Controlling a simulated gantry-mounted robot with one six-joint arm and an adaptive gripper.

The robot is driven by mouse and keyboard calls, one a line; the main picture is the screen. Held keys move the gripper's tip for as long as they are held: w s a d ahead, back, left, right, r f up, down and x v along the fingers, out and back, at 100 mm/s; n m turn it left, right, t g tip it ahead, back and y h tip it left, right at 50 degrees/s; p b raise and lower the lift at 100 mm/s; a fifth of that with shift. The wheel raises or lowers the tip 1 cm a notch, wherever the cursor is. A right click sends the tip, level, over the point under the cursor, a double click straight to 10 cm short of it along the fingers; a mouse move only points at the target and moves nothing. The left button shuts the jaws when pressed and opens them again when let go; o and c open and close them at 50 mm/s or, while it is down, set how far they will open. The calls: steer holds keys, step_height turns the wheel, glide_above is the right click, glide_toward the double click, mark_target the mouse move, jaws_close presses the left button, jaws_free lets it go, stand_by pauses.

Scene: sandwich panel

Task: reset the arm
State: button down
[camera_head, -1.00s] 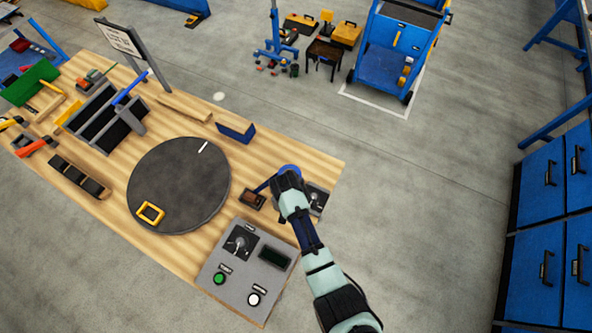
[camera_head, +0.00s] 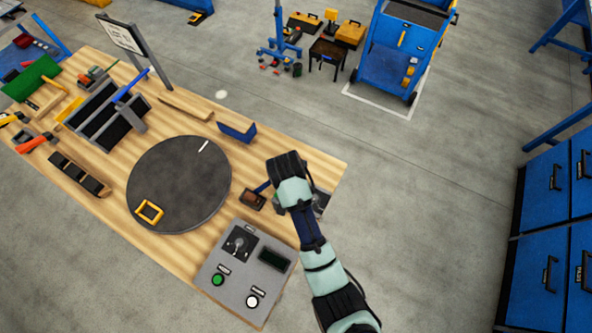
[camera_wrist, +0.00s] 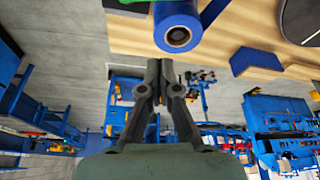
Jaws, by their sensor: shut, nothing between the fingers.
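My arm reaches up from the bottom right of the head view, with its dark end over the right end of the wooden table (camera_head: 318,172). My gripper (camera_wrist: 160,64) shows in the wrist view with its two dark fingers together and nothing between them. The fingertips lie just below a blue cylinder (camera_wrist: 178,14) with a dark round opening in that picture; I cannot tell the exact gap. In the head view the fingers are hidden by my wrist.
The table carries a dark round disc (camera_head: 180,195) with a yellow square frame (camera_head: 149,211), a control box (camera_head: 243,272) with green and white buttons, a blue block (camera_head: 237,131) and a grey rack (camera_head: 110,118). Blue cabinets (camera_head: 545,235) stand at the right. Floor between is clear.

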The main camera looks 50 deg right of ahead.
steer(key=shift+r, duration=0.1)
stand_by(0.5)
steer(key=w+a+r+n+t+p, duration=0.1)
steer(key=w+a+r+n+t, duration=0.1)
steer(key=a+r, duration=0.35)
steer(key=w+a+r+n+t+p, duration=0.2)
steer(key=a+r+n, duration=0.1)
steer(key=a+r, duration=0.25)
steer(key=s+a+r+n+t+y, duration=0.1)
steer(key=s+a+r+n+t, duration=0.1)
steer(key=a+r, duration=0.5)
steer(key=s+a+r+n+t+y+p, duration=0.1)
steer(key=s+a+r+n+t+y, duration=0.1)
steer(key=a+r+n+t, duration=0.2)
steer(key=a+r+n, duration=0.1)
steer(key=a+r, duration=0.2)
steer(key=r, duration=0.4)
steer(key=shift+s+r+t+p, duration=0.25)
steer(key=shift+r+t+p, duration=0.05)
steer(key=shift+t, duration=0.1)
steer(key=shift+a, duration=0.1)
